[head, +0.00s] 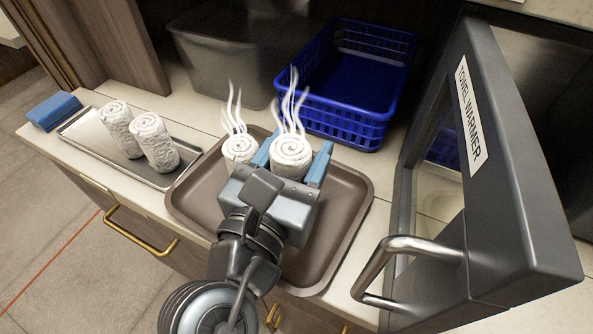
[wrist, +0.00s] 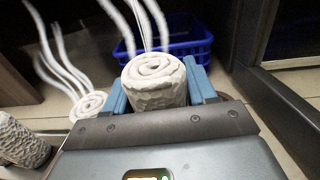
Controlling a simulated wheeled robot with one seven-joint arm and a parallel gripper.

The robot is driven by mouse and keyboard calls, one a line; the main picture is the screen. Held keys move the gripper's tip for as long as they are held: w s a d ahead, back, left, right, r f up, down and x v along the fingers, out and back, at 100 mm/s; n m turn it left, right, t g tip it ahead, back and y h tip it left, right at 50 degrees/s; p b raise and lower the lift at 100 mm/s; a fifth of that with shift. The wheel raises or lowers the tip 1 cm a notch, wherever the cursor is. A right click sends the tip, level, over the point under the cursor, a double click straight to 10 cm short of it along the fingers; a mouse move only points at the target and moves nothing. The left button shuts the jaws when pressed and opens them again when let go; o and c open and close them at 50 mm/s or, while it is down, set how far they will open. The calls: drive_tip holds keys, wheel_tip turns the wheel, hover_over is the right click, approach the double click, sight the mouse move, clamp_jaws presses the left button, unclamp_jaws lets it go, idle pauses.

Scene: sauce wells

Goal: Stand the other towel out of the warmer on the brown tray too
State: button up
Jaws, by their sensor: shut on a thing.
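My gripper (head: 289,167) is shut on a rolled white towel (head: 291,154) with steam rising from it. The towel is upright between the blue fingers, over the brown tray (head: 335,240). In the wrist view the held towel (wrist: 154,82) stands between the fingers. Another steaming towel (head: 240,149) stands upright on the brown tray, just left of my gripper. The held towel's base is hidden by my gripper, so I cannot tell whether it touches the tray. The towel warmer (head: 510,170) is at the right with its door open.
Two rolled towels without steam (head: 154,141) stand on a metal tray (head: 110,155) at the left. A blue sponge or block (head: 53,111) lies beside that tray. A blue basket (head: 345,120) and a grey bin (head: 225,60) are behind. The warmer's door handle (head: 385,262) juts out at the right.

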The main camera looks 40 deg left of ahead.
sight(297, 174)
drive_tip(key=shift+f+b, duration=0.35)
drive_tip(key=shift+f, duration=1.55)
drive_tip(key=shift+f, duration=0.1)
drive_tip(key=o, duration=1)
drive_tip(key=shift+o, duration=0.2)
drive_tip(key=shift+s, duration=0.15)
drive_tip(key=v, duration=1.1)
drive_tip(key=shift+s+d, duration=0.2)
drive_tip(key=shift+s, duration=0.15)
